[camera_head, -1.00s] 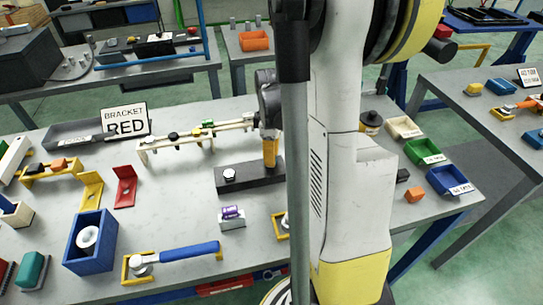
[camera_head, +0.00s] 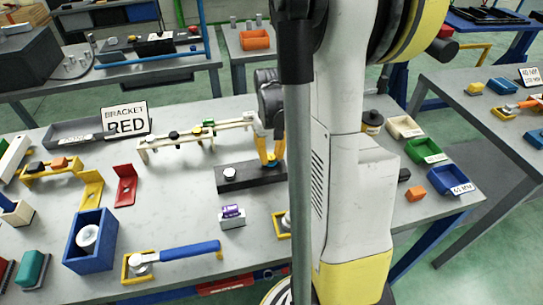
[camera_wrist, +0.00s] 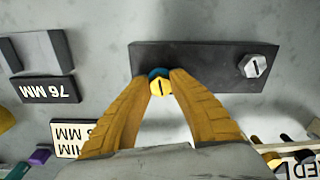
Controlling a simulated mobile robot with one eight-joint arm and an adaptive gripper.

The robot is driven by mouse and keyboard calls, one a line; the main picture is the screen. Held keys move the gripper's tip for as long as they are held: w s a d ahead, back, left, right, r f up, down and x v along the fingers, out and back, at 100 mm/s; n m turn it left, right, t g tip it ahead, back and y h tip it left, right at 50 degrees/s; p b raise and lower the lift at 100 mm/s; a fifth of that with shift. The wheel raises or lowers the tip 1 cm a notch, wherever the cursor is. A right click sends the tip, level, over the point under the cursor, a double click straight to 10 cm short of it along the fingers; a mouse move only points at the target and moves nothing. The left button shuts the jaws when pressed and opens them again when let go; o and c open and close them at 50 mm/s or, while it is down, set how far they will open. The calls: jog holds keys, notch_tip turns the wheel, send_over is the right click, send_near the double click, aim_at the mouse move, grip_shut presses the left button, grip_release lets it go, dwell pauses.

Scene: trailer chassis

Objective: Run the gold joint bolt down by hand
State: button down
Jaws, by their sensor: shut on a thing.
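A dark block (camera_head: 242,183) lies on the grey table, and it fills the upper middle of the wrist view (camera_wrist: 205,58). A silver hex bolt (camera_head: 230,174) stands at one end; it also shows in the wrist view (camera_wrist: 256,66). A gold bolt head (camera_wrist: 161,87) with a dark line across it sits at the block's other end, with teal showing behind it. My gripper (camera_wrist: 162,79) is shut on the gold bolt with its yellow fingertips on either side. In the head view my gripper (camera_head: 270,160) partly hides that end.
A cream rail fixture (camera_head: 190,140) stands behind the block. A purple piece on a grey block (camera_head: 232,217) is in front, and a blue-handled wrench (camera_head: 190,251) lies nearer the edge. Colored bins (camera_head: 425,150) stand to the right.

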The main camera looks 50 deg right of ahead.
jog(key=m, duration=0.4)
jog(key=shift+w+m, duration=0.1)
jog(key=shift+m, duration=0.3)
jog(key=m, duration=0.3)
jog(key=shift+a+m, duration=0.1)
jog(key=shift+m, duration=0.2)
jog(key=m, duration=0.4)
jog(key=shift+w, duration=0.15)
jog(key=m, duration=0.4)
jog(key=shift+w, duration=0.1)
jog(key=m, duration=0.4)
jog(key=shift+m, duration=0.3)
jog(key=m, duration=0.3)
jog(key=shift+w+m, duration=0.1)
jog(key=shift+m, duration=0.3)
jog(key=m, duration=0.3)
jog(key=shift+m, duration=2)
